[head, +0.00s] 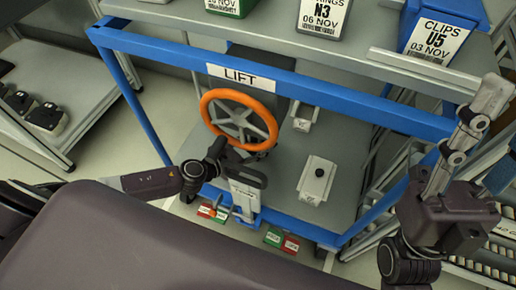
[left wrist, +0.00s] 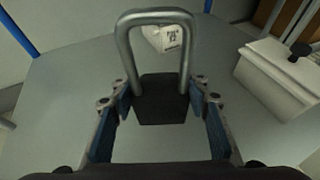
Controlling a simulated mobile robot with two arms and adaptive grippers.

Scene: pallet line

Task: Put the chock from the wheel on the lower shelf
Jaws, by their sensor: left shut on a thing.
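In the left wrist view, the chock is a dark block (left wrist: 162,100) with a bent metal loop handle (left wrist: 126,50). My left gripper (left wrist: 162,92) is shut on it, one finger at each side. The chock is over the grey lower shelf (left wrist: 70,90); whether it touches the shelf I cannot tell. In the head view my left gripper (head: 238,172) is over the front part of the lower shelf (head: 275,185), below the orange wheel (head: 238,118); the chock is hard to make out there. My right gripper (head: 488,100) is at the right, its jaw opening unclear.
A white box with a black knob (head: 317,181) and a small labelled block (head: 306,119) stand on the shelf. A blue LIFT bar (head: 330,102) crosses above. Shelf surface between gripper and white box is clear.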

